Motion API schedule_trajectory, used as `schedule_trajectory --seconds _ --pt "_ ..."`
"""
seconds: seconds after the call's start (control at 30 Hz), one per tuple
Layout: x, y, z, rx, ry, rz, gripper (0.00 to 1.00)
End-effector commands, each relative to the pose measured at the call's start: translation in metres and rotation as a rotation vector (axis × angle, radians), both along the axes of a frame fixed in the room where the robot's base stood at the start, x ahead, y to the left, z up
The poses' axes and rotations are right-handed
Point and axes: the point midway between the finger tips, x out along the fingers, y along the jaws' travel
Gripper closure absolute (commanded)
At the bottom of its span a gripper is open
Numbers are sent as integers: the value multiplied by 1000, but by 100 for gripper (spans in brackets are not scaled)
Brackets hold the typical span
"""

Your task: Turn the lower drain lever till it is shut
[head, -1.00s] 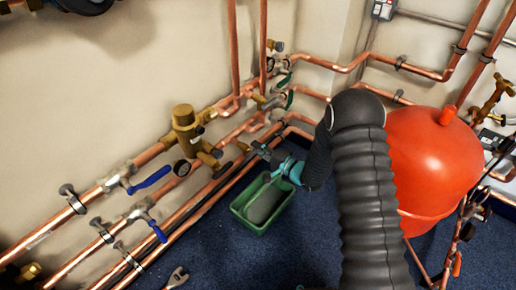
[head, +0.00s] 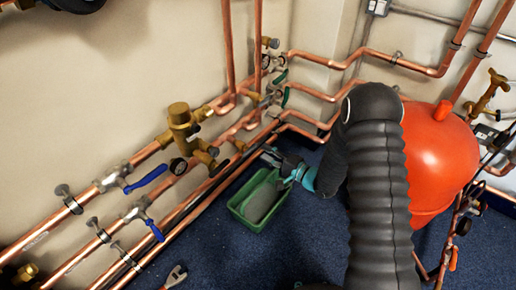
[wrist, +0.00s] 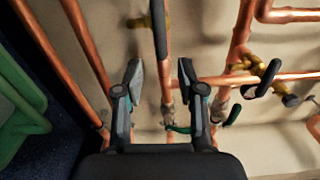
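In the wrist view a black lever (wrist: 161,28) lies along the lower copper pipe beside a brass fitting (wrist: 140,22); it looks like the lower drain lever. A second black lever (wrist: 268,78) sits on the brass drain of the upper pipe, standing at an angle to that pipe. My gripper (wrist: 160,72) is open and empty, with the lower pipe behind the gap between its fingers. The lower lever lies above the fingertips in the picture. In the head view my gripper (head: 270,154) is just right of the pipes, above the green tray. The lower brass drain (head: 237,144) shows small there.
Green-handled valves (head: 284,97) are further along the pipes. Blue-handled valves (head: 147,178) and a brass valve with a gauge (head: 180,125) are to the left. The green tray (head: 238,213) is on the blue floor, and a red tank (head: 440,150) is at right.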

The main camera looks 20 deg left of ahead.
Motion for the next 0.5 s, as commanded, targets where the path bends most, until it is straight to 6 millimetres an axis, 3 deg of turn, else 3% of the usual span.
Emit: schedule_trajectory --seconds 0.23,0.5 --pt "-16 -40 0 0 1 -3 61" --pt "-23 -56 0 -1 1 -1 61"
